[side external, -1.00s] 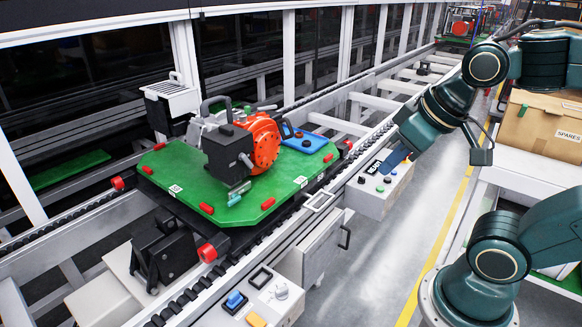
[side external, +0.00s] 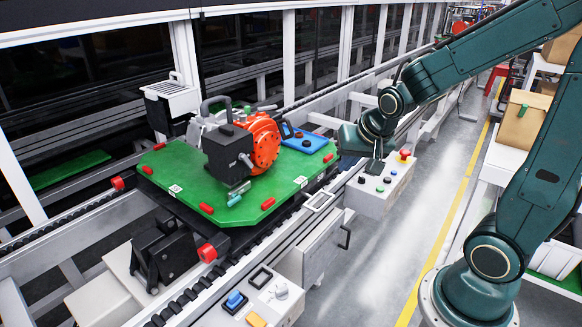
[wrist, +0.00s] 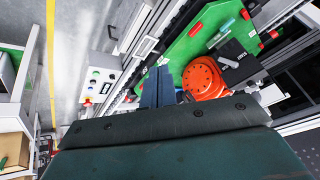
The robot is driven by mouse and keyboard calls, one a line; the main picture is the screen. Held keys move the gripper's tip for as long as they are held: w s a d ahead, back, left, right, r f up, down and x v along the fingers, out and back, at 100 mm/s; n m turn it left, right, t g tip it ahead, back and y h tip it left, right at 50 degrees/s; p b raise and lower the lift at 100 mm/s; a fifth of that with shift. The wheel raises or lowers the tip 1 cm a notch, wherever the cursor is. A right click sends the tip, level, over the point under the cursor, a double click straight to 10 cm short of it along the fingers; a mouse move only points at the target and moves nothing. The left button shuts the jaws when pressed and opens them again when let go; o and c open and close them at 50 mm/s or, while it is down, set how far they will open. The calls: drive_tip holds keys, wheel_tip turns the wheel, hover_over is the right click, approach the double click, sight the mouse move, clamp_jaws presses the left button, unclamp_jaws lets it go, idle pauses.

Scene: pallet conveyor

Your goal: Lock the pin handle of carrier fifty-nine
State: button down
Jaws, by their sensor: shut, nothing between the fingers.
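The carrier is a green pallet (side external: 170,165) on the conveyor; I cannot read its number. It bears an orange round housing (side external: 265,140) with a dark block, and a blue plate (side external: 305,142). A small teal handle-like part (side external: 237,193) sits at its front, below the block; I cannot tell whether it is the pin handle. My gripper (wrist: 158,88) is shut and empty, its blue fingers together. In the side view it is beside the pallet's right end, with its fingertips not clear. The wrist view shows the pallet (wrist: 205,20) and orange housing (wrist: 205,78) beyond the fingers.
A control box (side external: 385,185) with coloured buttons stands just below my gripper. A second panel (side external: 265,300) with a blue switch is at the front. Conveyor rails (side external: 190,290) run along the pallet. A cardboard box (side external: 525,120) stands at the right, across the open aisle.

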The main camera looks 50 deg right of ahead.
drive_tip(key=w+d+f+m+h, duration=0.1)
drive_tip(key=d+f+m, duration=0.3)
drive_tip(key=d+f, duration=0.2)
drive_tip(key=w+d+f+m+h, duration=0.1)
drive_tip(key=d+f+m, duration=0.3)
drive_tip(key=f, duration=0.7)
drive_tip(key=shift+d+f+g, duration=0.15)
drive_tip(key=shift+d+g, duration=0.15)
drive_tip(key=shift+d, duration=0.65)
drive_tip(key=shift+w+f, duration=0.1)
drive_tip(key=shift+w, duration=0.05)
drive_tip(key=w+d+f, duration=0.3)
drive_tip(key=w+f, duration=0.5)
drive_tip(key=f, duration=0.1)
drive_tip(key=shift+d, duration=0.25)
drive_tip(key=shift+w, duration=0.1)
